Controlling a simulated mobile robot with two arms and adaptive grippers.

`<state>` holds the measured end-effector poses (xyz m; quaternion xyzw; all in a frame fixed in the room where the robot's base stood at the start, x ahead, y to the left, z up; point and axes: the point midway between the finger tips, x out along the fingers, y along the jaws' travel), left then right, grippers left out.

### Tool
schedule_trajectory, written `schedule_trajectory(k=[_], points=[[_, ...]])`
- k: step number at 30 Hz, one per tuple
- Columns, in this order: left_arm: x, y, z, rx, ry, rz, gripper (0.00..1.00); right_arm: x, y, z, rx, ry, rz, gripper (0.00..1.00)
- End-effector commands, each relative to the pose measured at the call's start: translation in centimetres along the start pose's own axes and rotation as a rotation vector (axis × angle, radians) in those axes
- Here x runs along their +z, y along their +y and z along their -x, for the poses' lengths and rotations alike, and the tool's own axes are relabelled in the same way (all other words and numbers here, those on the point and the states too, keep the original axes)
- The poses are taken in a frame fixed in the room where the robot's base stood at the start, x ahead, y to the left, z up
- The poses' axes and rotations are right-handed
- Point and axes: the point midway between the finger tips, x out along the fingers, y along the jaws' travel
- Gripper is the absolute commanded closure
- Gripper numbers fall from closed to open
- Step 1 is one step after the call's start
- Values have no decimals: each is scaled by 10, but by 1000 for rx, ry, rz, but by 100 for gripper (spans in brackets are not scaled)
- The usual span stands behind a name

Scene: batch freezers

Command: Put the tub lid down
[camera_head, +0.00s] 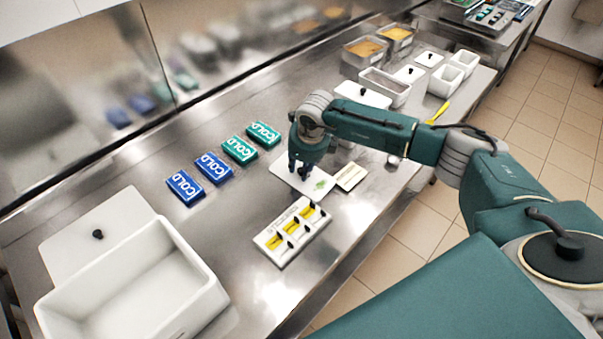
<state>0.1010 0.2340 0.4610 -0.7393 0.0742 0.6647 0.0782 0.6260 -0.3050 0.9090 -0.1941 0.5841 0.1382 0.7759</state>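A white lid (78,252) with a black knob lies on the steel counter at the left, along the far side of an open, empty-looking white tub (190,296). My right gripper (299,172) points down at mid-counter, over a flat white panel (312,191) with a green mark. The fingers hide part of the panel. I cannot tell whether they touch or grip anything, or whether the panel is a lid. Smaller white lids with black knobs (408,75) are farther back at the right. My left gripper is not in view.
A white holder with yellow slots (291,232) is near the front edge. Metal pans (384,87) and small white tubs (464,62) crowd the far end. Bare counter lies left of the holder.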

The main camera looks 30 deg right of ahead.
Motion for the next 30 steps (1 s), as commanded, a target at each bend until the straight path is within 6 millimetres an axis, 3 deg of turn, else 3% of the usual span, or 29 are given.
schedule_trajectory(k=[1,4,20,26,30], points=[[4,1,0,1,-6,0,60,0,0,0,0,0,0,81],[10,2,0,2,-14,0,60,0,0,0,0,0,-1,100],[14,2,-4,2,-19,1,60,4,-2,10,-1,-3,-2,100],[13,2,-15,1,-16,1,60,12,-7,39,-2,-6,-2,100],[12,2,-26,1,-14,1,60,20,-12,72,-3,-8,-2,100]])
